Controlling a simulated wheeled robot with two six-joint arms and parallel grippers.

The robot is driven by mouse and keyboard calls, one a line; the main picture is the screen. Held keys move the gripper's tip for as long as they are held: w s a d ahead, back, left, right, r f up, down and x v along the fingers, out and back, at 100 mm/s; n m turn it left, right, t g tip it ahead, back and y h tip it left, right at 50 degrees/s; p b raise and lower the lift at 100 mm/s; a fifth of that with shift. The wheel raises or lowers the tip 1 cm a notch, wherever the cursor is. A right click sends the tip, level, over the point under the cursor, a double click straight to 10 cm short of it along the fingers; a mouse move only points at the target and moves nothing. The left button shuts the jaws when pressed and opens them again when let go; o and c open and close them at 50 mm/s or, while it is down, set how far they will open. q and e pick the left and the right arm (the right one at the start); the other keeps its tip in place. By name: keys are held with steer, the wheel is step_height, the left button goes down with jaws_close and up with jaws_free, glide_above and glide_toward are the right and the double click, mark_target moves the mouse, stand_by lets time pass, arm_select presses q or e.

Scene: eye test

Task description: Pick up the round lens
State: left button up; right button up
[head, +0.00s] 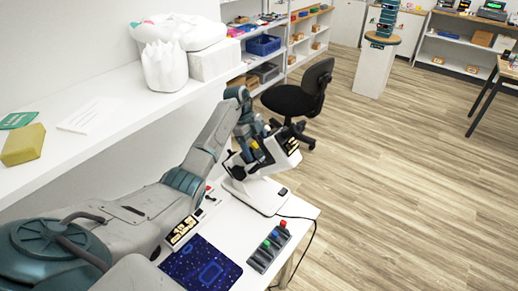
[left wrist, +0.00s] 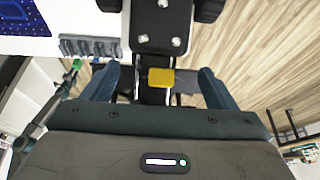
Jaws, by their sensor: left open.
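I cannot make out a round lens for certain in either view. A white tabletop device (head: 262,195) with a dark and yellow upper part stands on the white table. My left gripper (head: 256,142) is at its upper part, partly hiding it. In the left wrist view the two blue fingers of my left gripper (left wrist: 158,70) are apart. A small yellow block (left wrist: 160,78) shows between them, with the device's dark part behind it; I cannot tell whether the fingers touch anything. My right gripper is not in view.
A dark rack (head: 262,258) with red, green and blue tops lies on the table beside a dark blue patterned mat (head: 200,266). A cable hangs over the table's right edge. A black chair (head: 296,98) stands behind. Open wooden floor lies to the right.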

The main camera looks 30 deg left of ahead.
arm_select(q)
steer(key=shift+a, duration=0.1)
steer(key=c, duration=1.4)
steer(key=shift+r, duration=0.1)
